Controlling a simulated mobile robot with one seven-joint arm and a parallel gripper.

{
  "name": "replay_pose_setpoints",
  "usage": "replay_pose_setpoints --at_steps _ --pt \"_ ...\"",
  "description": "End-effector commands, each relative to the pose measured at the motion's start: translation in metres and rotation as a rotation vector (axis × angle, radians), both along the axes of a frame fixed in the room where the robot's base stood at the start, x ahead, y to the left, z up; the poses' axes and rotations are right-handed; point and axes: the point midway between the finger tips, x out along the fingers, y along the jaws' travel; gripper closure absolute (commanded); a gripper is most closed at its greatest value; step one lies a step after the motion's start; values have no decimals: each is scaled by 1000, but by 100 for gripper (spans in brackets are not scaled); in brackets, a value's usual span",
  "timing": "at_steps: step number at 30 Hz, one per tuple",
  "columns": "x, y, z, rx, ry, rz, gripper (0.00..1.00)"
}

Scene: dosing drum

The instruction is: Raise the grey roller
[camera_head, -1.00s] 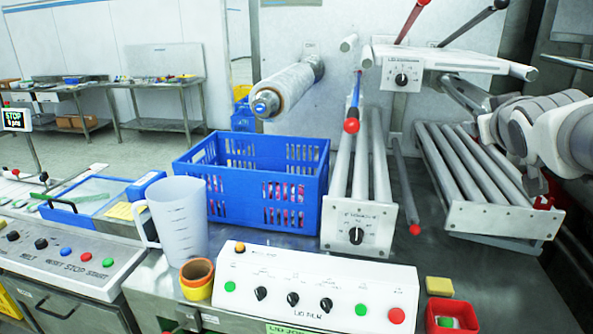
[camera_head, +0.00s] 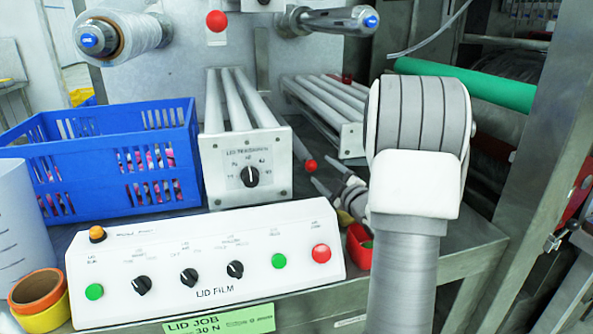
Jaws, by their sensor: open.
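Several grey rollers (camera_head: 237,100) lie side by side behind the white lid tensioner plate (camera_head: 245,168), which has a black knob. A second bank of grey rollers (camera_head: 328,95) lies further right. A thin grey bar (camera_head: 298,148) ends in a red ball (camera_head: 310,166) between the banks. I cannot tell which of these is the task's grey roller. My gripper (camera_head: 332,190) is open, low beside the red ball and right of the tensioner plate. It is partly hidden by my arm, and I see nothing between its fingers.
A blue crate (camera_head: 100,160) stands left of the tensioner. The white lid film panel (camera_head: 205,262) is in front. A red bin (camera_head: 359,245) is close to my gripper. A film roll (camera_head: 118,35) and a metal shaft (camera_head: 335,20) project above. A green roller (camera_head: 480,82) is at right.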

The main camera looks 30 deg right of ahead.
Motion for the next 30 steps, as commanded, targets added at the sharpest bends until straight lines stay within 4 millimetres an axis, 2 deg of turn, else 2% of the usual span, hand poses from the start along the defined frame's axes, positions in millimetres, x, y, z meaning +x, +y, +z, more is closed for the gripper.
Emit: replay_pose_setpoints --at_steps 1,3,12,18,29,30 --pt "5 8 1 0 3 17 29" --pt "10 10 0 0 6 23 29" --pt "54 8 -1 1 5 23 29" --pt "75 6 0 2 6 21 29" --pt "81 6 1 2 7 20 29" --pt "80 6 1 2 7 20 34"
